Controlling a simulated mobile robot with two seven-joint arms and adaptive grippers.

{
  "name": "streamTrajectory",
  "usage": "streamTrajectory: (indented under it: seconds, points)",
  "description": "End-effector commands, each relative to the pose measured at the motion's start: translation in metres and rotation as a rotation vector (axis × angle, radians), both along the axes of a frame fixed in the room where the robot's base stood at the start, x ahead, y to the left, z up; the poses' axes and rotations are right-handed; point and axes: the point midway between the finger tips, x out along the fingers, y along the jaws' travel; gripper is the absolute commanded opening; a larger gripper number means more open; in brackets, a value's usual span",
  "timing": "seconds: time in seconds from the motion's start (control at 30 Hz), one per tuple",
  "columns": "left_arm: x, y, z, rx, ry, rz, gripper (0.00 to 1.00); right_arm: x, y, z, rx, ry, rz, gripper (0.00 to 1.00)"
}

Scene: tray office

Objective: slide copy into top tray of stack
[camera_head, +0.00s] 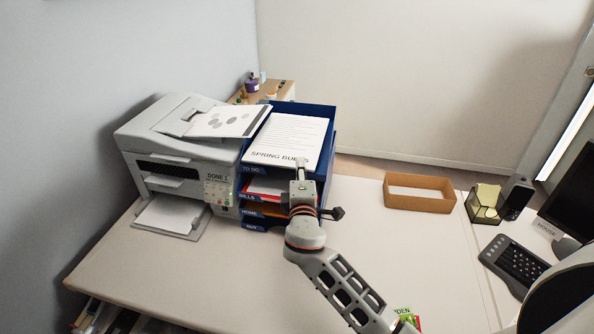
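A blue stack of trays (331,146) stands just right of the printer, with labels on its front edges; the top one reads TO DO. A white printed sheet (292,134), headed with large letters starting SPRING BU, lies in or just over the top tray, its text side up. My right gripper (300,163) is at the front edge of this sheet and covers the end of its heading. Its fingers are too small and hidden to tell whether they grip the sheet. Lower trays hold papers, one with red. My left gripper is out of view.
The printer (165,146) has a sheet with grey ovals (228,121) on top and white paper in its front tray (170,213). The desk's front left is clear.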

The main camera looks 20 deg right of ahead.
Motion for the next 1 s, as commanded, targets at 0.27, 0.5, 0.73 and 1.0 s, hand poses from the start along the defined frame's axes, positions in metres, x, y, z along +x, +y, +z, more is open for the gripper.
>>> streamTrajectory:
  seconds: [0.27,0.5,0.73,1.0]
  points:
    - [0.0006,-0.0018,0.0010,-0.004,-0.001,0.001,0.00,0.0007,-0.0013,0.0002,0.000,0.000,-0.001,0.00]
    - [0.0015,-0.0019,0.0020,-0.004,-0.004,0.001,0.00,0.0004,-0.0013,-0.0019,0.000,0.003,-0.001,0.24]
    - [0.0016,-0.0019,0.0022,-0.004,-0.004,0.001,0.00,0.0003,-0.0014,-0.0023,0.000,0.004,-0.001,0.24]
    - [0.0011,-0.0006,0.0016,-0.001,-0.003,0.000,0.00,-0.0064,0.0014,-0.0026,0.000,0.004,0.000,0.24]
